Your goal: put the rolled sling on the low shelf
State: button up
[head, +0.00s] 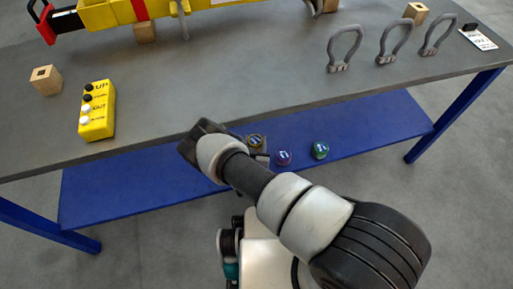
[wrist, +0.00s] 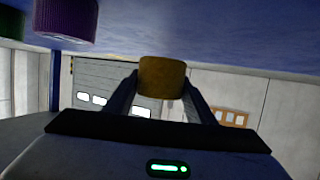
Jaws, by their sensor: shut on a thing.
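The rolled sling is an olive-brown roll (head: 255,141) at the low blue shelf (head: 370,130), seen just past my arm in the head view. In the wrist view the olive-brown roll (wrist: 162,77) sits between my two dark fingers. My gripper (wrist: 162,92) is shut on it. The wrist picture appears upside down, with the blue shelf surface (wrist: 210,25) across its top. The roll is close to that surface; I cannot tell whether it touches. My arm hides most of the gripper in the head view.
A purple roll (head: 283,157) and a green roll (head: 320,150) stand on the shelf to the right. The grey tabletop (head: 230,80) overhangs the shelf, carrying a yellow control pendant (head: 97,110), wooden blocks and several shackles. Shelf room is free farther right.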

jog(key=shift+w+f+b, duration=0.1)
jog(key=shift+f+b, duration=0.75)
jog(key=shift+f, duration=1.8)
jog(key=shift+f, duration=0.2)
jog(key=o, duration=1.3)
